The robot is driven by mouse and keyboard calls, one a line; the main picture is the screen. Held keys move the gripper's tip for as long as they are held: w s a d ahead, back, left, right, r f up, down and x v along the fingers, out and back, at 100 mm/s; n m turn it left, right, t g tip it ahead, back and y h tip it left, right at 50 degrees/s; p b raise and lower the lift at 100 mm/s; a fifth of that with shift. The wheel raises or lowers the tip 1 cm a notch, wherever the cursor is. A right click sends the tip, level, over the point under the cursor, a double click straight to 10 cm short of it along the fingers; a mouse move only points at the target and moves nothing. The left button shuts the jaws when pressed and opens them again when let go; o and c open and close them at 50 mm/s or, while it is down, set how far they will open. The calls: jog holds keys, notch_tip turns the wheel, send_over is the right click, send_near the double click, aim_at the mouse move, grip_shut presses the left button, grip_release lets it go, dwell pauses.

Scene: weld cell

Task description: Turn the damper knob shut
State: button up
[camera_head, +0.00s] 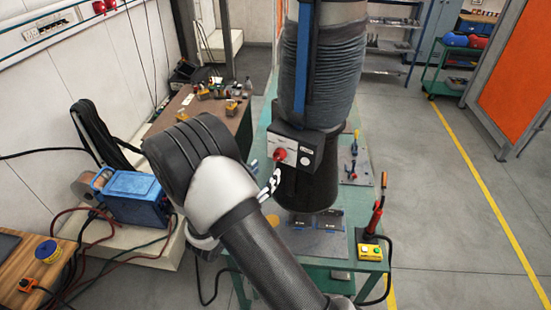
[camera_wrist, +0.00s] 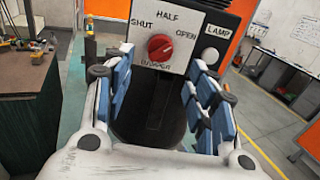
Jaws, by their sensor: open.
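The red damper knob (camera_head: 281,155) sits on the white face of a dark control box (camera_head: 312,146) on the fume hood's duct. In the wrist view the knob (camera_wrist: 160,47) is at top centre, on a plate (camera_wrist: 178,28) marked SHUT at left, HALF at top and OPEN at right. I cannot tell surely which mark it points to. A white LAMP button (camera_wrist: 210,55) is right of it. My gripper (camera_head: 264,174) is in front of the box, left of and below the knob. In the wrist view my gripper (camera_wrist: 160,62) is open and empty, its blue-padded fingers either side of the knob, seemingly short of it.
A green bench (camera_head: 345,265) stands under the hood, with a red-handled torch (camera_head: 375,213) and a yellow button box (camera_head: 370,252) at its right. A blue welding machine (camera_head: 134,195) with cables is at left. The floor at right (camera_head: 440,220) is clear.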

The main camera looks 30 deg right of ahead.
aim_at(276, 159)
jog(key=x, duration=0.7)
jog(key=shift+w+d+p, duration=0.1)
jog(key=shift+d+p, duration=0.1)
jog(key=shift+p, duration=0.2)
jog(key=shift+c, duration=0.3)
jog(key=c, duration=1)
